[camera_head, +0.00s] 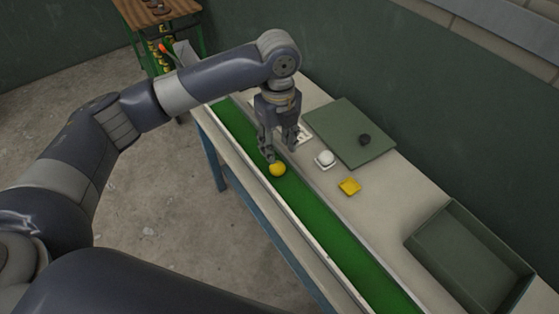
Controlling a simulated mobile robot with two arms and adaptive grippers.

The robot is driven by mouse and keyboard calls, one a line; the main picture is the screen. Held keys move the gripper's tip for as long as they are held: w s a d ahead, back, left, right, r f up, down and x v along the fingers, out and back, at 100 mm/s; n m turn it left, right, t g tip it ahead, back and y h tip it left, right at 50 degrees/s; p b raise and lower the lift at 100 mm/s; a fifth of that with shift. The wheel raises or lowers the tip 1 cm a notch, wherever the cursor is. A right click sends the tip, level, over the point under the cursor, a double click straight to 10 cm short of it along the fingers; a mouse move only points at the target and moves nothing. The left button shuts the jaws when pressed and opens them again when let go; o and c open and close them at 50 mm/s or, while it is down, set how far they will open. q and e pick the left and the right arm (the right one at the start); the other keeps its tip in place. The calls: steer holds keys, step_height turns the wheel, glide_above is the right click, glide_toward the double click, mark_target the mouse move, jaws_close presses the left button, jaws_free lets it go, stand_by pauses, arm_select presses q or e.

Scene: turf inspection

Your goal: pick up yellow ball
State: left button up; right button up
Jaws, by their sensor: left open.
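The yellow ball (278,170) sits on the long green turf strip (318,213) on the table. My left gripper (276,158) points down just above and behind the ball, with its fingers apart. One fingertip is close to the ball's upper left side. I cannot tell whether they touch. My right gripper is not in view.
An open green tray (425,262) lies at lower right. A wooden-topped stand (160,10) is behind.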

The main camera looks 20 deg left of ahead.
mark_target(277, 164)
arm_select(q)
steer(key=shift+s+f, duration=0.2)
steer(key=shift+f, duration=0.9)
steer(key=shift+w+f, duration=0.1)
steer(key=shift+f, duration=0.25)
steer(key=f+p, duration=0.1)
steer(key=f, duration=0.3)
steer(key=shift+a+f+p, duration=0.15)
steer(key=shift+a+p, duration=0.05)
steer(key=shift+p, duration=0.2)
steer(key=shift+w+f, duration=0.1)
steer(key=shift+f, duration=0.4)
steer(key=c, duration=0.7)
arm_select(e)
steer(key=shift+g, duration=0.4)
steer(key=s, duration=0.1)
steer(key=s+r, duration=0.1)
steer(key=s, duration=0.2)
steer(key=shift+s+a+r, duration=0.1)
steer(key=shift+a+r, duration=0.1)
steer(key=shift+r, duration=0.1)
